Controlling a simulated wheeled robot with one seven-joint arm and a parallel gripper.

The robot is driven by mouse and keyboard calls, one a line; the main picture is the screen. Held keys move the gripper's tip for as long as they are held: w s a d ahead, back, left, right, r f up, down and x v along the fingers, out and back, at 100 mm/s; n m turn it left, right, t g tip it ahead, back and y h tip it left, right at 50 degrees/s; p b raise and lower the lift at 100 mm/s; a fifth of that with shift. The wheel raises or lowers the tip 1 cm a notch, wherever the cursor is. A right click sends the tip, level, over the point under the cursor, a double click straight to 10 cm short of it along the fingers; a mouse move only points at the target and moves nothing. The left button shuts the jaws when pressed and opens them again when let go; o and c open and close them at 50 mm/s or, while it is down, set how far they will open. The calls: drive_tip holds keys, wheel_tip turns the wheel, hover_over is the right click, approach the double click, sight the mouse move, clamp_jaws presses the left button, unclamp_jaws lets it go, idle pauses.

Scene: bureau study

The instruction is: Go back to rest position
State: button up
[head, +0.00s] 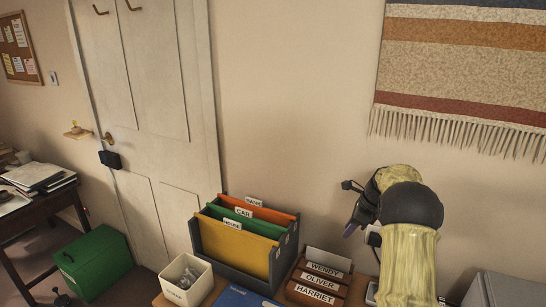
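My arm rises at the right of the head view, with pale yellow covers and dark joints, and folds over in front of the wall. My gripper (354,220) is at its left side, pointing down and to the left. A small purple-grey tip shows there, but the fingers are mostly hidden by the arm. I cannot tell whether they are open or shut. Nothing held can be made out.
Below left of my gripper stand a file holder (238,262) with coloured folders, name blocks (320,281) and a white pot (187,281). A grey box (500,290) is at lower right. A fringed hanging (460,75) is above. A green box (93,263) stands on the floor.

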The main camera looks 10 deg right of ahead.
drive_tip(key=s+a+r+n+h+p, duration=0.1)
drive_tip(key=s+a+r+n, duration=0.1)
drive_tip(key=s+a+n, duration=0.4)
drive_tip(key=s+a+r+n+h+p, duration=0.1)
drive_tip(key=s+a+r+n+p, duration=0.1)
drive_tip(key=s+a+n, duration=0.4)
drive_tip(key=s+a+r+n+h+p, duration=0.1)
drive_tip(key=s+a+n, duration=0.5)
drive_tip(key=s+n, duration=0.6)
drive_tip(key=s+r+p, duration=0.1)
drive_tip(key=s, duration=0.5)
drive_tip(key=shift+s+a+h, duration=0.2)
drive_tip(key=shift+a+h, duration=0.05)
drive_tip(key=shift+h, duration=0.05)
